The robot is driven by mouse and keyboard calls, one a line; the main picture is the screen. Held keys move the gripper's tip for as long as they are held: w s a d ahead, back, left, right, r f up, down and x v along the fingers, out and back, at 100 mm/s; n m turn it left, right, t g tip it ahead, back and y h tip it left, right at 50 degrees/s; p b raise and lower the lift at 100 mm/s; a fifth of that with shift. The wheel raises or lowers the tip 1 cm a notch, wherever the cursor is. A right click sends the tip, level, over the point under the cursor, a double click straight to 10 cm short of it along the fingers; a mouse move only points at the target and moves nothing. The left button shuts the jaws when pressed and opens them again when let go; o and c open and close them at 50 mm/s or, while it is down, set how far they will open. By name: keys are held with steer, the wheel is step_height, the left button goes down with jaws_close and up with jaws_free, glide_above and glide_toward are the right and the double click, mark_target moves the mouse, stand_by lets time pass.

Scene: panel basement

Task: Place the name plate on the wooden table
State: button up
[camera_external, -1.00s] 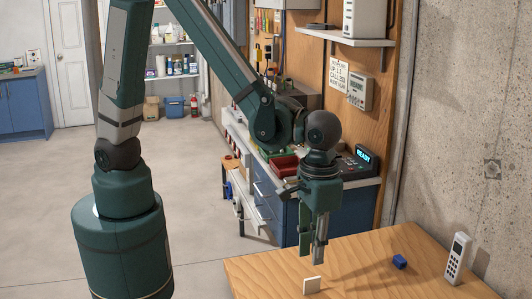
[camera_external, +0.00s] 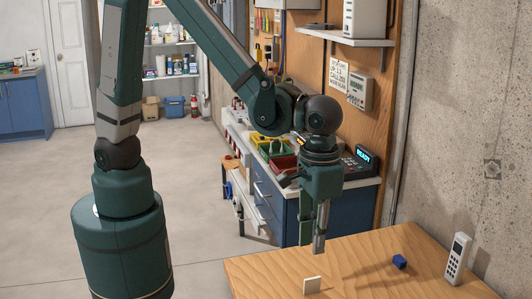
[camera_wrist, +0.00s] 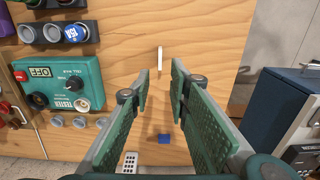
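The small white plate (camera_external: 312,285), which appears to be the name plate, stands upright on edge on the wooden table (camera_external: 360,268) near its front. In the wrist view the plate (camera_wrist: 160,60) shows edge-on as a thin white strip just beyond my fingertips. My gripper (camera_external: 312,247) points down above the table, higher than the plate and apart from it. In the wrist view the two green fingers of my gripper (camera_wrist: 161,73) are spread with nothing between them.
A blue cube (camera_external: 400,261) and a white handset (camera_external: 458,258) stand on the right of the table near the concrete wall. The wrist view shows a teal tester box (camera_wrist: 62,88) and several round fuses (camera_wrist: 76,32) to the left. The table around the plate is clear.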

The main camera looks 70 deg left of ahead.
steer(key=shift+a, duration=0.1)
steer(key=w+a+r+t, duration=0.15)
steer(key=a+r, duration=0.35)
steer(key=a, duration=0.5)
steer(key=s+a+r+t+h, duration=0.15)
steer(key=a+r, duration=0.35)
steer(key=a, duration=0.5)
steer(key=w+a+r+t+y, duration=0.15)
steer(key=a+r, duration=0.35)
steer(key=a, duration=0.5)
steer(key=s+a+r+t, duration=0.2)
steer(key=s+a, duration=0.3)
steer(key=a, duration=0.5)
steer(key=shift+a+t, duration=0.35)
steer(key=shift+a, duration=0.05)
steer(key=shift+f, duration=0.1)
step_height(320, 180, down, 6)
steer(key=b, duration=0.6)
